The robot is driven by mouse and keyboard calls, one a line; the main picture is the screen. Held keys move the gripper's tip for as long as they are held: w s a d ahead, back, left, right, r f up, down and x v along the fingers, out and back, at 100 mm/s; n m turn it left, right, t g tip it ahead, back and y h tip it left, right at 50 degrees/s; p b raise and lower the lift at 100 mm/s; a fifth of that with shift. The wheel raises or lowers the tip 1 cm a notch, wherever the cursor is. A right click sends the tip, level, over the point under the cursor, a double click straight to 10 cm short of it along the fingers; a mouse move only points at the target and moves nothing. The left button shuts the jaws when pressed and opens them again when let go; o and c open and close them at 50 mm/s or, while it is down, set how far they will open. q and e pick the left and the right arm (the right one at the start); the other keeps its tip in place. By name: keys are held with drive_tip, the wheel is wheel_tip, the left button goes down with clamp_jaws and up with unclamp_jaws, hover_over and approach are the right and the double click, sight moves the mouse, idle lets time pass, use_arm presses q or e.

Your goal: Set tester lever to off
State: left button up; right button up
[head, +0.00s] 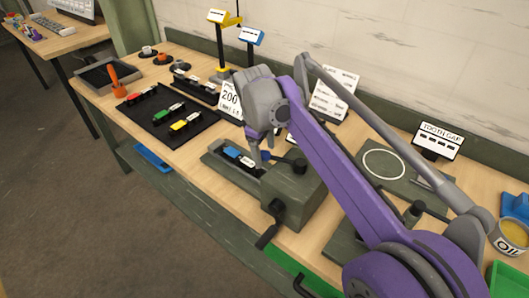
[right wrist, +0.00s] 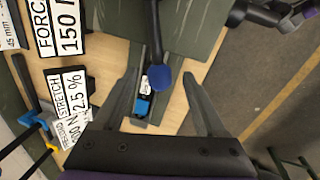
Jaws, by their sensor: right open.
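The tester is a grey-green block (head: 295,190) on the bench, with a low bed (head: 215,158) reaching out to its left. A blue piece and a white piece (head: 246,162) lie in the bed's channel. The tester lever has a dark rod and a round knob; in the right wrist view the blue knob (right wrist: 160,79) lies between my fingertips. My right gripper (head: 260,147) is above the bed beside the block. It also shows in the right wrist view (right wrist: 160,73), open, one finger on each side of the knob with gaps. My left gripper is out of view.
A black crank handle (head: 268,237) sticks out at the tester's front. Value cards (right wrist: 70,90) stand behind the bed. A black tray (head: 168,118) with coloured pieces lies to the left. A green plate with a white ring (head: 384,164) is to the right.

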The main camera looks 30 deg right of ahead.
drive_tip(key=shift+f, duration=0.35)
clamp_jaws()
idle(1.2)
